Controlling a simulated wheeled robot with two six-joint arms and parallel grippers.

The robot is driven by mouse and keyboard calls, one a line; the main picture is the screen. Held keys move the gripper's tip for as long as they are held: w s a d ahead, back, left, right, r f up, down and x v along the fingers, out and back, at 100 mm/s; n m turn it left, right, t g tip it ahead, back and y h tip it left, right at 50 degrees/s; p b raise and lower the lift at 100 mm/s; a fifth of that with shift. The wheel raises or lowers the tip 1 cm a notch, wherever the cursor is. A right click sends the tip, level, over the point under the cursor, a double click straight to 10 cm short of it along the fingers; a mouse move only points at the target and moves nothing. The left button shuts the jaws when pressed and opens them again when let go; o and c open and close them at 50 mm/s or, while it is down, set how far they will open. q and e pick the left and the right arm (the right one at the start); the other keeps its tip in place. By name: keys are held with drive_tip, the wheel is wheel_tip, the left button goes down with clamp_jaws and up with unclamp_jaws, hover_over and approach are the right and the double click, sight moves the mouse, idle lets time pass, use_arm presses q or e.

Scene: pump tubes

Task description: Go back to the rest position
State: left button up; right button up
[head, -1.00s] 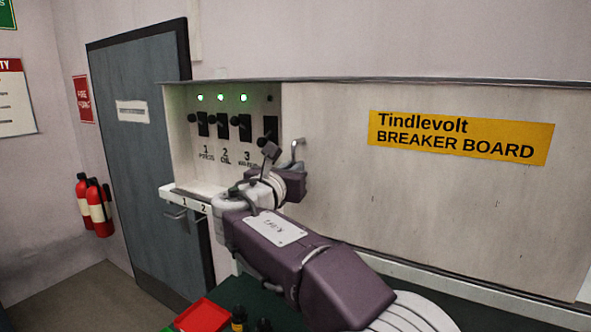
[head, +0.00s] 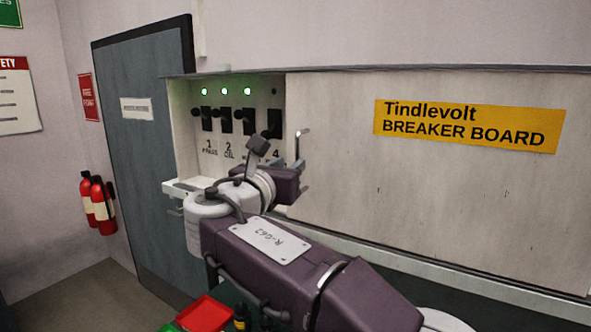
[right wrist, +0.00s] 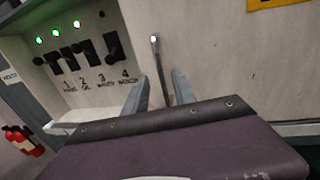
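My right arm comes in from the lower right of the head view. Its gripper (head: 299,170) is in front of the breaker board, mostly hidden behind its own wrist. In the right wrist view the two grey fingers (right wrist: 159,80) stand apart with nothing seen gripped. A metal handle (right wrist: 155,60) on the board shows between and beyond them; I cannot tell how close. The breaker panel (head: 178,130) has several black switches and three lit green lamps (head: 225,91); the lamp above switch 4 (head: 274,91) is dark. My left gripper is not in view.
A white ledge (head: 178,187) juts out below the switches. A red tray (head: 205,314) and small dark-capped items (head: 241,318) sit low at the bottom. A grey door (head: 146,150) and red fire extinguishers (head: 102,205) are at the left. A yellow sign (head: 470,125) marks the board.

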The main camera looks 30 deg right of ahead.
drive_tip(key=v, duration=0.3)
drive_tip(key=shift+a, duration=0.1)
